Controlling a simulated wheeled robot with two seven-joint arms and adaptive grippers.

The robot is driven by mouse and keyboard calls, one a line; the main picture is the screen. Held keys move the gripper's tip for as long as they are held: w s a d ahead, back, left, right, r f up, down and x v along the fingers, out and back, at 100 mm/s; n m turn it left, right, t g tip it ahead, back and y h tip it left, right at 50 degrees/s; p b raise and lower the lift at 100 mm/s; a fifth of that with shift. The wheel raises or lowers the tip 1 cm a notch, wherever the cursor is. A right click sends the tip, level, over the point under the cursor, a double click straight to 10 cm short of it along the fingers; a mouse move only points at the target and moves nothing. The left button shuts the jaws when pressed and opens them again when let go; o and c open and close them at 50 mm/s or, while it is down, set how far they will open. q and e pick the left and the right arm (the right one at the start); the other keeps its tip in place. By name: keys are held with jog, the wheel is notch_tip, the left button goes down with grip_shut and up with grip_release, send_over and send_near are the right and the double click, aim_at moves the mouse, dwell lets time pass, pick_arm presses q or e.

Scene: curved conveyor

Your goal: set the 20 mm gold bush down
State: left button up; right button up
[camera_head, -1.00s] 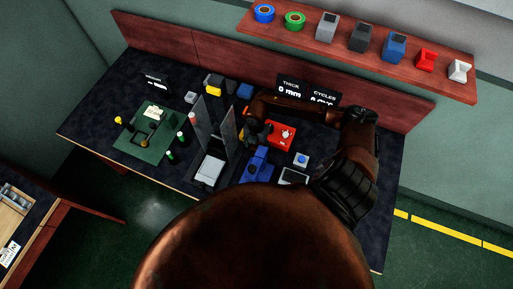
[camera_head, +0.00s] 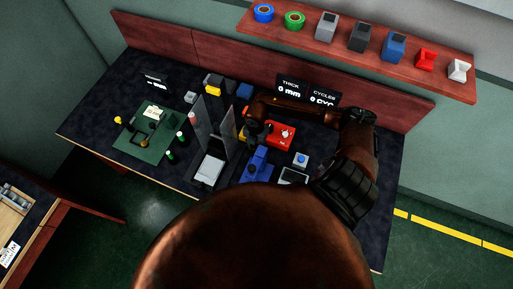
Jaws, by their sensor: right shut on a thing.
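My right gripper (camera_head: 254,133) reaches in from the right over the middle of the dark bench. It points down between the upright clear panels and the red block (camera_head: 281,134). It is shut on the gold bush, which is too small and too covered by the dark fingers to make out. I cannot tell whether the bush touches anything below. A blue fixture (camera_head: 257,167) stands just in front of the gripper. My left gripper is not in view.
Two upright panels (camera_head: 227,130) stand close left of the gripper, with a pale plate (camera_head: 210,168) before them. A green mat (camera_head: 133,144) with small parts lies left. Black displays (camera_head: 291,89) stand behind. A blue-topped button box (camera_head: 301,159) is right.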

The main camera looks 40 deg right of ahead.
jog(key=shift+c, duration=1.1)
